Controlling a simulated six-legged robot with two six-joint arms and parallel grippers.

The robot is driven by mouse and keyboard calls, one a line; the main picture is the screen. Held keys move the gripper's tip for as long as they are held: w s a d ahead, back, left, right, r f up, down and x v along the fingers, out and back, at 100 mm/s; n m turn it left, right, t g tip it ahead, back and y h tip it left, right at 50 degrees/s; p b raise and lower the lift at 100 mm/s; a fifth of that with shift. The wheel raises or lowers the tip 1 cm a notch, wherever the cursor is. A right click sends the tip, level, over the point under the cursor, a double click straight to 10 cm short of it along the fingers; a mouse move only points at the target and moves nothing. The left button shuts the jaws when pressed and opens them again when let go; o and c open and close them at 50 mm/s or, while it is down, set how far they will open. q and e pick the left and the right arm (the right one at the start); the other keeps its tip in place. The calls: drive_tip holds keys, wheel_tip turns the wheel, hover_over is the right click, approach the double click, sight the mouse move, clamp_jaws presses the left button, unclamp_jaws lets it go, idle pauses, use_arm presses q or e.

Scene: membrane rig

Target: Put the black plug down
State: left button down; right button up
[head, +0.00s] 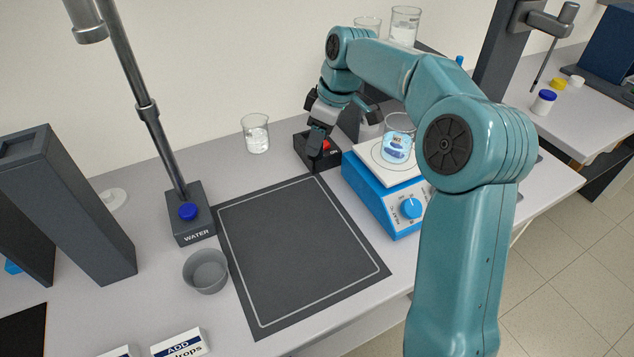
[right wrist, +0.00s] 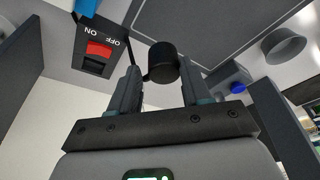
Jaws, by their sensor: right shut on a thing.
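The black plug (right wrist: 162,62) is a short dark cylinder between the two fingers of my right gripper (right wrist: 160,72) in the right wrist view. The gripper is shut on it. In the head view my right gripper (head: 317,136) is low over a black switch box (head: 303,150) at the back of the bench, and I cannot pick the plug out from the dark fingers there. The switch box (right wrist: 75,45) has a red rocker marked ON and OFF, and shows just left of the plug in the wrist view. My left gripper is not in view.
A dark mat (head: 295,250) lies bare in front of the switch box. A blue hotplate (head: 385,210) with a beaker (head: 398,150) stands to the right. Another beaker (head: 256,133) stands to the left. A grey cup (head: 206,272) and the water stand (head: 189,228) are left of the mat.

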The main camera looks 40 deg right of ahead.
wheel_tip(320, 180, down, 12)
drive_tip(key=shift+w+d, duration=0.1)
drive_tip(key=shift+w, duration=0.05)
drive_tip(key=shift+r, duration=0.1)
drive_tip(key=shift+f, duration=0.3)
drive_tip(key=o, duration=1.3)
drive_tip(key=shift+r, duration=0.1)
